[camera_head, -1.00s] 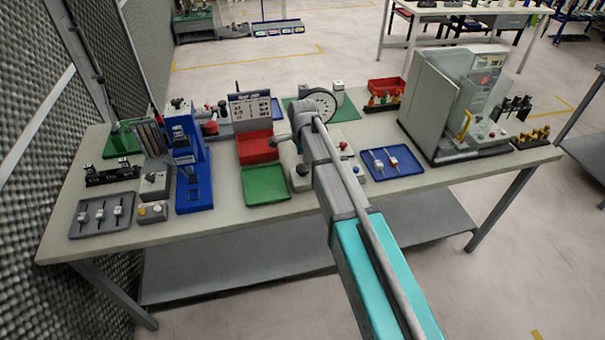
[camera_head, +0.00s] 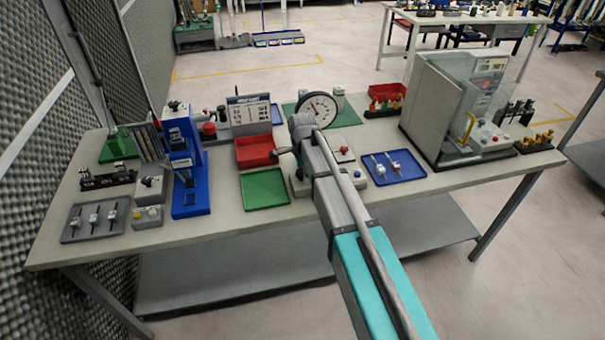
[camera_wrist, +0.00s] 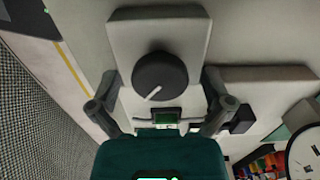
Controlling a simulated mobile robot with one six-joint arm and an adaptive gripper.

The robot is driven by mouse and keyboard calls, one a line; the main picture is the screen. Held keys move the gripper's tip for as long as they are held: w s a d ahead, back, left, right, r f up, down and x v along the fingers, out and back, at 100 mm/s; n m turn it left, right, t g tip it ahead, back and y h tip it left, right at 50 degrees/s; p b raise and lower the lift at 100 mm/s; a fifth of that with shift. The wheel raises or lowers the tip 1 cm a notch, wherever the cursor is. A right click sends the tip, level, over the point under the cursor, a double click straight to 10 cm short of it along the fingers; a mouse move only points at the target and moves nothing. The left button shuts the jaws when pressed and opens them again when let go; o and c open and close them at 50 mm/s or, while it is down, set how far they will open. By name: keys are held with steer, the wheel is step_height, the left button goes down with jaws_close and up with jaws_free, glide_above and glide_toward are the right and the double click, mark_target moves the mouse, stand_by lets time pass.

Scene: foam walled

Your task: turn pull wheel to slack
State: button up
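A round black knob (camera_wrist: 160,75) with a white pointer line sits on a grey block in the wrist view; it looks like the pull wheel. Its line points to the lower left. My gripper (camera_wrist: 161,84) is open, with one finger on each side of the knob and a visible gap to it. I cannot tell how deep the fingertips reach. A small display with a green screen (camera_wrist: 165,118) lies below the knob. A white dial gauge (camera_head: 317,108) stands behind my wrist in the head view. In that view my arm hides the knob.
A red tray (camera_head: 256,150) and a green tray (camera_head: 264,188) lie left of my arm. A blue tray (camera_head: 395,165) with small parts lies right of it. A blue press-like stand (camera_head: 188,170) is further left, and a large grey machine (camera_head: 440,105) stands at right.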

steer(key=c, duration=1.1)
steer(key=shift+n, duration=0.5)
steer(key=n, duration=0.5)
steer(key=shift+s, duration=0.1)
steer(key=n, duration=0.6)
steer(key=shift+n, duration=0.4)
steer(key=n, duration=1.2)
steer(key=shift+d+n, duration=0.1)
steer(key=shift+n, duration=0.3)
